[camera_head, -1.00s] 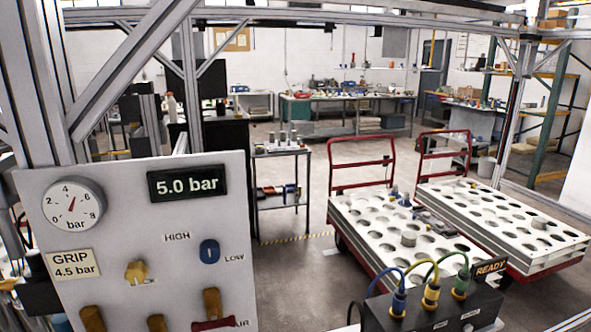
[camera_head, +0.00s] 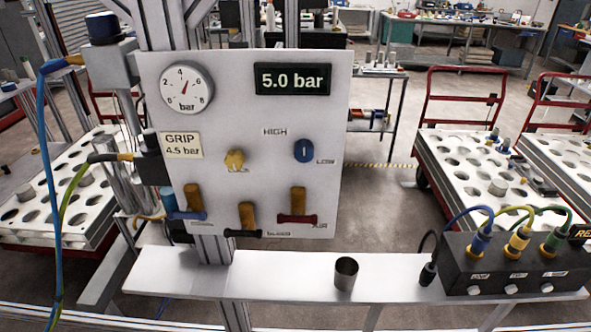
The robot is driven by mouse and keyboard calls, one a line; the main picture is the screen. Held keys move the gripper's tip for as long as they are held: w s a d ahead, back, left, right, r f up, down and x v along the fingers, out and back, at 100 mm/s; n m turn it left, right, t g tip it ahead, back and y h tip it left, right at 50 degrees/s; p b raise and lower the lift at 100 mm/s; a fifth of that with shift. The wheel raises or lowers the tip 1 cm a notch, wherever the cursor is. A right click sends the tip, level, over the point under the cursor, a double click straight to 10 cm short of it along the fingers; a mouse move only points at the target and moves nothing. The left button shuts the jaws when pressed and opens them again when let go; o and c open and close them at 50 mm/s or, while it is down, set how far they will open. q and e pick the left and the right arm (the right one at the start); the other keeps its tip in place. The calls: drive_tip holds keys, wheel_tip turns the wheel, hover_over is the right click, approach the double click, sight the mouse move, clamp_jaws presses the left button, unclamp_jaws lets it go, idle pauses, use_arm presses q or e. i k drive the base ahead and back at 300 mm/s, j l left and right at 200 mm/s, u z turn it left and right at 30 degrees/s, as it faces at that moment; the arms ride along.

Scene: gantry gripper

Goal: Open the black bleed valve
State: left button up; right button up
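The black bleed valve (camera_head: 246,233) is at the bottom middle of the pale panel (camera_head: 225,110). It has a brass body and a black handle lying roughly level across its lower end. A small label, partly legible as bleed, sits at its lower right. A valve with a blue handle (camera_head: 188,215) is to its left and one with a red handle (camera_head: 297,218) is to its right. Neither of my grippers is in view.

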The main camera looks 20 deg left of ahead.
sight(228, 233)
drive_tip(key=i+u, duration=0.1)
drive_tip(key=u, duration=0.3)
drive_tip(key=i+l+u, duration=0.1)
drive_tip(key=u, duration=0.3)
drive_tip(key=i+l+u, duration=0.1)
drive_tip(key=u, duration=0.3)
